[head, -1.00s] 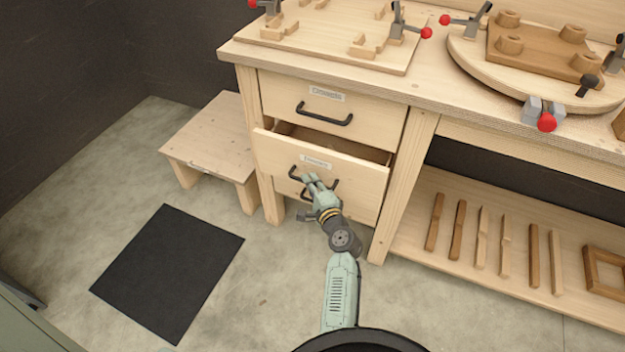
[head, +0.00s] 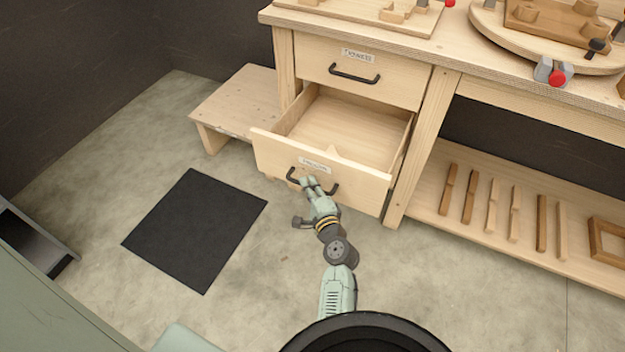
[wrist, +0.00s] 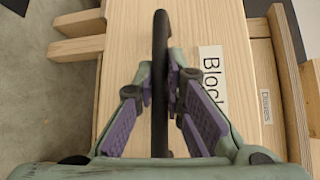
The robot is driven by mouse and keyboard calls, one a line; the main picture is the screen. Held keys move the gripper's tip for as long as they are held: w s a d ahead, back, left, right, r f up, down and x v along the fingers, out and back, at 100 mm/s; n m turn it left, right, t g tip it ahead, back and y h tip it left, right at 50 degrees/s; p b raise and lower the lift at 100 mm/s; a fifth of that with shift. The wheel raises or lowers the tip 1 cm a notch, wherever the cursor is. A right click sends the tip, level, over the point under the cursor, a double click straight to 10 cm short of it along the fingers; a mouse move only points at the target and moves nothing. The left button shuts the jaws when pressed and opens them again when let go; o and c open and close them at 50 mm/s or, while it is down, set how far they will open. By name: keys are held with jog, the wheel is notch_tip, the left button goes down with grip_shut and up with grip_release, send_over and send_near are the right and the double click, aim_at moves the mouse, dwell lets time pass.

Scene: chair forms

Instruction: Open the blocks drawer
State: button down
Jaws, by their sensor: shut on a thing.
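The lower drawer (head: 275,156) stands well out from the workbench, and its inside shows, with a small wooden piece near the front. In the wrist view its label begins "Block" (wrist: 211,80), partly hidden by a finger. My gripper (head: 313,184) is shut on the drawer's black bar handle (head: 292,174). In the wrist view the fingers (wrist: 172,88) close on both sides of the handle (wrist: 160,40).
A shut upper drawer (head: 400,82) with its own handle is just above. A low wooden step (head: 235,103) stands to the left. A black mat (head: 195,230) lies on open floor. A lower shelf (head: 430,212) with wooden sticks is at right.

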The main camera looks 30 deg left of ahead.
jog(key=shift+s, duration=0.5)
jog(key=c, duration=1.7)
grip_release()
jog(key=shift+o, duration=0.2)
